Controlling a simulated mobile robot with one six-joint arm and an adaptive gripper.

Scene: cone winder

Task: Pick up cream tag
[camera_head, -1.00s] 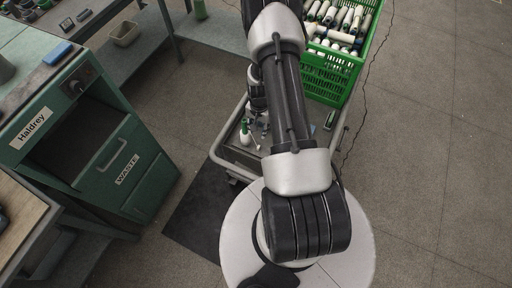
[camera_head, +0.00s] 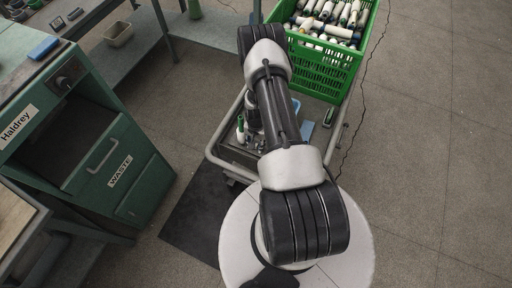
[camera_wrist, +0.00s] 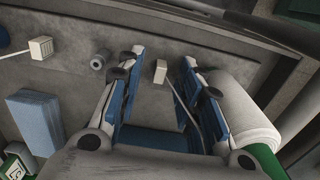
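A small cream tag (camera_wrist: 160,71) with a thin pale cord lies on the grey cart tray, seen in the wrist view between the fingers of my gripper (camera_wrist: 163,60). The gripper is open, with blue-padded fingers spread on either side of the tag, and holds nothing. I cannot tell how high the fingertips are above the tray. A second pale block or tag (camera_wrist: 41,47) with a cord lies further left on the tray. In the head view my arm hides the gripper's fingers and the tag.
A white cone with a green base (camera_wrist: 240,105) lies close beside the right finger. A grey cylinder (camera_wrist: 98,61) and a blue pad (camera_wrist: 36,120) lie on the left. A green crate (camera_head: 320,72) of cones stands at the cart's far end. A green waste cabinet (camera_head: 150,190) is left.

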